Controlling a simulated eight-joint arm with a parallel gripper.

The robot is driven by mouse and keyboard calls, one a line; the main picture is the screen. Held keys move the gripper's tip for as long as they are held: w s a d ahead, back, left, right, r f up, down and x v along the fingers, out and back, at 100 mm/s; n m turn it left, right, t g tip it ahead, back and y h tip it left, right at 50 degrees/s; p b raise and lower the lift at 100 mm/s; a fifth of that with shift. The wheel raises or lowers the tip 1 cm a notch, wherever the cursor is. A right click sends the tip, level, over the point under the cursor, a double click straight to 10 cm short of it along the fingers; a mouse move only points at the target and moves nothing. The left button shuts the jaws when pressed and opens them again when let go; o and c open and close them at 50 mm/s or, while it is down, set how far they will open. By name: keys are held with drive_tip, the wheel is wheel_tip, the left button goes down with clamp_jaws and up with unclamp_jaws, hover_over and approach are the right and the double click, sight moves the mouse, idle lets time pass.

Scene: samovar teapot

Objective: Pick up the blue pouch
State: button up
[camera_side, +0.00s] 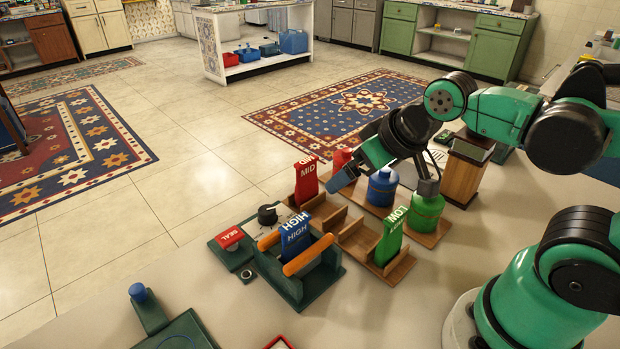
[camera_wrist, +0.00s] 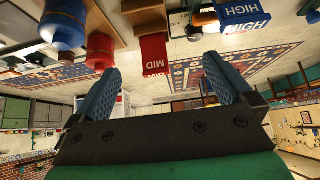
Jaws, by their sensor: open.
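The blue pouch (camera_side: 294,238), marked HIGH, stands upright in a dark green holder (camera_side: 327,280) with two orange bars. In the wrist view, which shows the scene upside down, the blue pouch (camera_wrist: 243,16) is at the top right. My gripper (camera_side: 343,180) is above and behind the pouch in the side view, near the red MID pouch, and apart from the blue one. In the wrist view my gripper (camera_wrist: 161,88) has its two blue fingers spread wide with nothing between them.
The red MID pouch (camera_side: 306,181) and green LOW pouch (camera_side: 391,238) stand in wooden holders close by. Blue (camera_side: 382,187) and green (camera_side: 426,210) canisters stand at the right. A knob (camera_side: 267,214) and red SEAL button (camera_side: 230,238) are at the left. The front counter has bare room.

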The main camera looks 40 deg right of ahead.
sight(295, 221)
drive_tip(key=w+a+g, duration=0.1)
drive_tip(key=a+g, duration=0.1)
drive_tip(key=a, duration=0.1)
drive_tip(key=w+a+f+g, duration=0.1)
drive_tip(key=a+g, duration=0.1)
drive_tip(key=a, duration=0.1)
drive_tip(key=w+a+f+g, duration=0.1)
drive_tip(key=a+g, duration=0.2)
drive_tip(key=shift+a, duration=0.2)
drive_tip(key=shift+f, duration=2.85)
drive_tip(key=c, duration=1.5)
